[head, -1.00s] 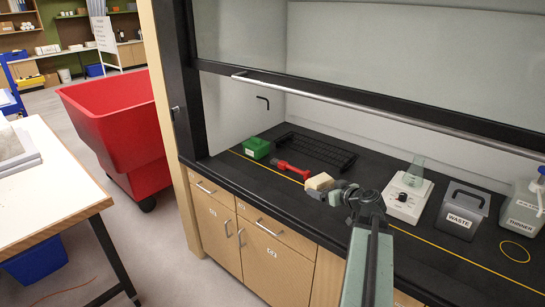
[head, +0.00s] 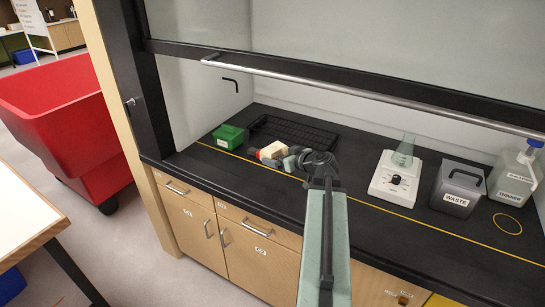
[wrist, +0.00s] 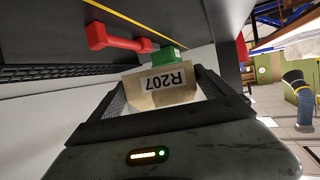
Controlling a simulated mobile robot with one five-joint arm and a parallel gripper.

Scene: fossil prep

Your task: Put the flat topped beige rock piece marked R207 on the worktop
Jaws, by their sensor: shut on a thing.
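The beige rock piece (head: 273,150) shows a pale flat face in the head view. In the wrist view the rock piece (wrist: 160,85) carries a label reading R207, upside down. My gripper (head: 281,158) is shut on it, with a jaw on either side. The gripper holds it over the black worktop (head: 345,150) of the hood, near the yellow line at the front. I cannot tell how high above the surface it is.
A red tool (wrist: 115,36) lies close by, mostly hidden behind the rock in the head view. Right are a white device (head: 395,185), grey WASTE bin (head: 458,188) and jug (head: 515,175). The sash bar (head: 370,95) hangs above.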

